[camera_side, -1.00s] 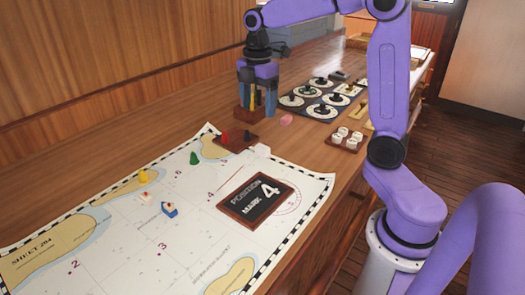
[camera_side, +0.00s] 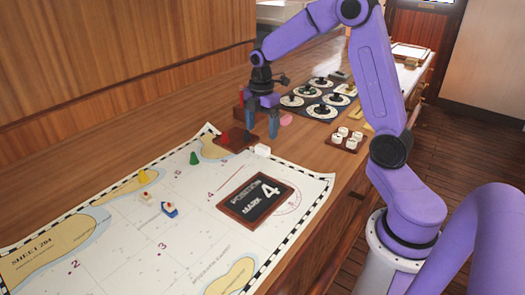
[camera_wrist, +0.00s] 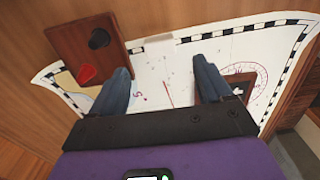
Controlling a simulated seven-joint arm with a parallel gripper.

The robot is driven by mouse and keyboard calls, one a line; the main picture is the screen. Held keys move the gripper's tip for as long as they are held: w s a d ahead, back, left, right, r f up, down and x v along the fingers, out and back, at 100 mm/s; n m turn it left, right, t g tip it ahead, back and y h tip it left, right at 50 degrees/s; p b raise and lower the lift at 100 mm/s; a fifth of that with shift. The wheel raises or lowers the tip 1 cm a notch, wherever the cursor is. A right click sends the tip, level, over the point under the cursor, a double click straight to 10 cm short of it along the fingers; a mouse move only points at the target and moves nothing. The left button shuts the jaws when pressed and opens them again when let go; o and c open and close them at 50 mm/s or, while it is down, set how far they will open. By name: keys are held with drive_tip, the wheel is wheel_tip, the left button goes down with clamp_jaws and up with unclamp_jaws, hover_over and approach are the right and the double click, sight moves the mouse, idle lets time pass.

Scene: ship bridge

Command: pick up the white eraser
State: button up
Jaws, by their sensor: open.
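The white eraser (camera_side: 262,150) is a small white block at the far edge of the paper chart in the side view. In the wrist view a pale block (camera_wrist: 160,42) at the chart's edge seems to be it, though it blends with the white paper. My gripper (camera_side: 262,132) points down just behind and above the eraser in the side view, apart from it. In the wrist view my gripper (camera_wrist: 161,66) is open, with nothing between its two blue fingers.
A brown board (camera_side: 235,140) with a red and a black piece lies left of my gripper. A position slate (camera_side: 255,199) and small markers, including a green one (camera_side: 194,158), are on the chart (camera_side: 120,235). A dark tray (camera_side: 300,113) with round pieces stands behind.

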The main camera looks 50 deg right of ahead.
sight(262, 147)
drive_tip(key=shift+d+f, duration=0.15)
drive_tip(key=shift+f, duration=3.1)
drive_tip(key=shift+c, duration=0.4)
drive_tip(key=c, duration=1)
